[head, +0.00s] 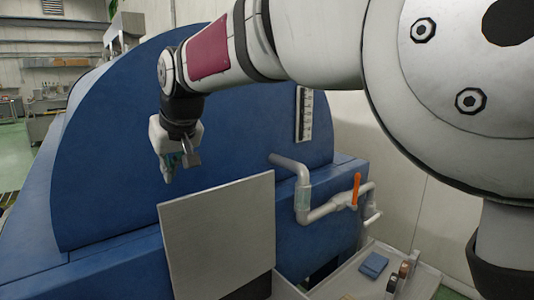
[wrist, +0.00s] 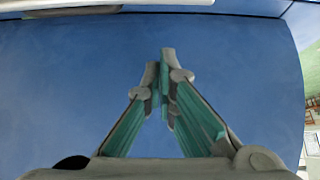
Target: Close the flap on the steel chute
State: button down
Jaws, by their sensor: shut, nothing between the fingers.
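The flap (head: 217,235) is a flat grey square plate standing up in front of the blue machine in the head view. Below its right side, part of a steel chute (head: 288,290) and a dark gap show; the rest is hidden by the flap. My gripper (head: 168,178) is shut and empty, pointing down, above and behind the flap's upper left corner and apart from it. In the wrist view my gripper (wrist: 164,58) has its fingertips together over blue surface. A pale edge at that view's top left may be the flap; I cannot tell.
The blue machine (head: 110,170) fills the left and middle. A grey pipe (head: 303,195) with an orange lever (head: 356,188) stands right of the flap. A tray (head: 350,283) with a blue cloth (head: 374,265) and small items is at lower right.

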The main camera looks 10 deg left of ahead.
jog(key=shift+s+d+f+p, duration=0.15)
jog(key=shift+d+f+p, duration=0.05)
jog(key=shift+f, duration=0.35)
jog(key=shift+s+d+f+p, duration=0.15)
jog(key=shift+d+f+p, duration=0.05)
jog(key=shift+f, duration=0.3)
jog(key=shift+s+d+f+p, duration=0.15)
jog(key=shift+d+f+p, duration=0.05)
jog(key=shift+f, duration=0.35)
jog(key=shift+d+f, duration=0.1)
jog(key=shift+d, duration=0.05)
